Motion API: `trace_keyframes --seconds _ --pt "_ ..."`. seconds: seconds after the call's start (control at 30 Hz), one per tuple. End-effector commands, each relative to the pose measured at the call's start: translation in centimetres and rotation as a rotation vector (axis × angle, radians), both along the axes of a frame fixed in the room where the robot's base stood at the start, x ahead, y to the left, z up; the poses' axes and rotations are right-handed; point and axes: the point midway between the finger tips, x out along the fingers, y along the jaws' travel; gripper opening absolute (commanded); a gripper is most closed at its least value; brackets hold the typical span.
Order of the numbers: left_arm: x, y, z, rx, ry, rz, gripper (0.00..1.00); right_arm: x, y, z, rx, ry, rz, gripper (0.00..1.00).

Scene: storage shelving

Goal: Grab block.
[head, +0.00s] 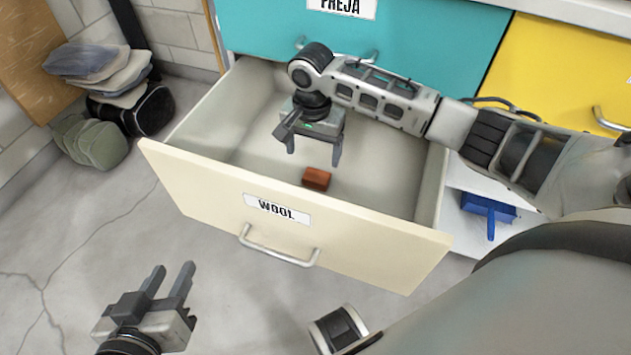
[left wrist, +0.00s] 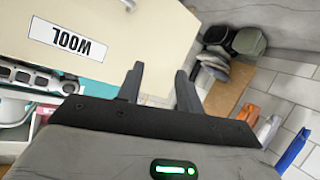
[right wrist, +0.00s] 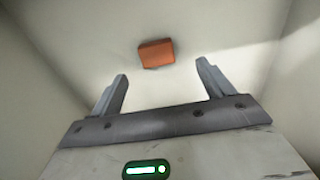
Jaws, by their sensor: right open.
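The block (head: 317,179) is a small red-brown brick lying on the floor of the open cream drawer (head: 290,228) labelled WOOL. My right gripper (head: 314,160) is inside the drawer opening, above and just left of the block, fingers pointing down. It is open and empty. In the right wrist view the block (right wrist: 156,53) lies beyond the fingertips, between their lines and apart from them. My left gripper (head: 174,273) is outside the drawer, low at the front left, open and empty. The left wrist view shows its two fingers (left wrist: 160,85) apart, with the drawer front beyond.
A teal drawer (head: 420,35) and a yellow drawer (head: 560,75) are closed behind. The drawer's side walls and front panel surround the block. A blue object (head: 489,210) lies at the right. Sacks (head: 100,75) are piled at the left wall.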

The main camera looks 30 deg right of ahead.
Motion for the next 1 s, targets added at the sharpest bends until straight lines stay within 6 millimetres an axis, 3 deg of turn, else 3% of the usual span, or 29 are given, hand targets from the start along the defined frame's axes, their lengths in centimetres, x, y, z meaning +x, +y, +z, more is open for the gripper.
trace_keyframes --seconds 0.03,0.1,0.37,0.53,0.7,0.97,1.0 --pt "0.0 -0.1 -0.1 -0.008 -0.018 -0.002 0.36 -0.1 0.0 -1.4 -0.001 0.001 0.000 0.80" --pt "0.0 -0.3 0.3 -0.019 -0.040 -0.004 0.36 0.0 0.0 -2.4 -0.001 0.001 0.001 0.80" --pt "0.0 -0.4 1.0 -0.036 -0.075 -0.007 0.36 -0.1 0.0 -3.8 -0.001 -0.001 0.001 0.80" --pt "-0.1 -0.6 0.6 -0.060 -0.102 -0.008 0.36 -0.7 -0.2 -6.0 -0.001 0.000 0.000 0.80" --pt "0.0 -1.2 2.0 -0.149 -0.131 -0.009 0.36 -0.8 -0.3 -8.3 -0.001 -0.001 0.000 0.80" --pt "0.1 -1.3 2.5 -0.164 -0.136 -0.009 0.36 -0.8 -0.2 -8.4 -0.001 -0.002 0.001 0.80" --pt "0.2 -1.3 2.5 -0.164 -0.136 -0.009 0.36 -0.8 -0.2 -8.4 -0.001 -0.002 0.001 0.69"
